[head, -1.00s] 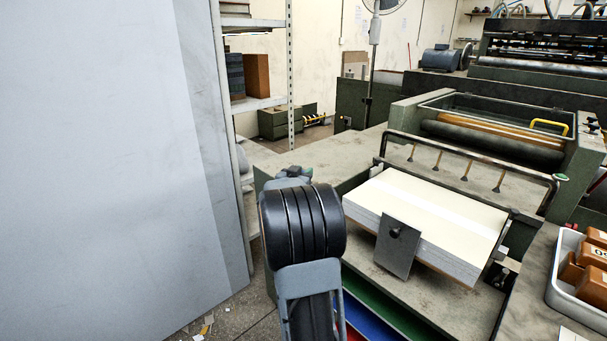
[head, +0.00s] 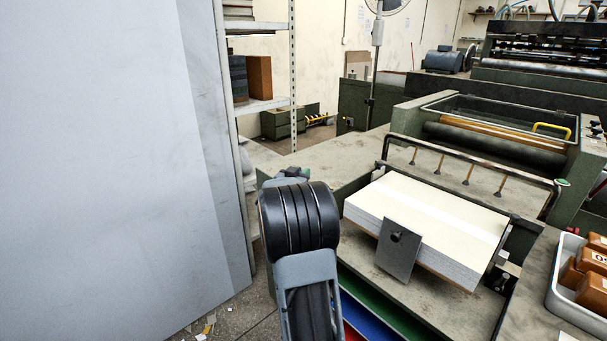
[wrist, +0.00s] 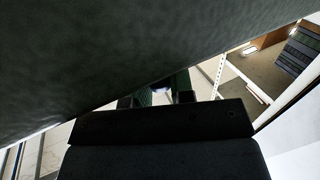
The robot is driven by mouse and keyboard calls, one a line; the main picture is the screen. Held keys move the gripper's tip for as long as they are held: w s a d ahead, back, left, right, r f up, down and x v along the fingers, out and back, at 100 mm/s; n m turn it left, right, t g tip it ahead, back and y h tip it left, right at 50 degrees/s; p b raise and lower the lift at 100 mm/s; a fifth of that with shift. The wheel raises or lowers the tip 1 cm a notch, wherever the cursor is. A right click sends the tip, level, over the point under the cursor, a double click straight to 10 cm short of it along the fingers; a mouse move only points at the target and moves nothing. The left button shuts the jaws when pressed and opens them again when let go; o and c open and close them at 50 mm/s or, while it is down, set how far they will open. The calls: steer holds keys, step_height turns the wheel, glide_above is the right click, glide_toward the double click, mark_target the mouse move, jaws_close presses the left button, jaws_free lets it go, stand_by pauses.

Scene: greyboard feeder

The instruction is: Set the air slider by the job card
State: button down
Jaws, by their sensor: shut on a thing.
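My gripper (wrist: 158,98) shows in the wrist view under a large dark green surface. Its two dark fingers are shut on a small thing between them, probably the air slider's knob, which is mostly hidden. In the head view my arm fills the lower middle, beside the feeder's left edge, and hides the fingers. The slider's scale and setting cannot be seen. A pale corner (head: 567,336) shows at the bottom right of the head view; I cannot tell whether it is the job card. No card text is readable.
A stack of pale board (head: 425,212) lies on the feeder, with a grey plate (head: 398,250) against its front. A tray (head: 558,286) of brown blocks stands at right. A large grey panel (head: 110,170) fills the left. Shelving (head: 265,105) stands behind.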

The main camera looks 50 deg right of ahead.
steer(key=c, duration=1)
jaws_free()
steer(key=p+v, duration=0.1)
steer(key=v, duration=1.3)
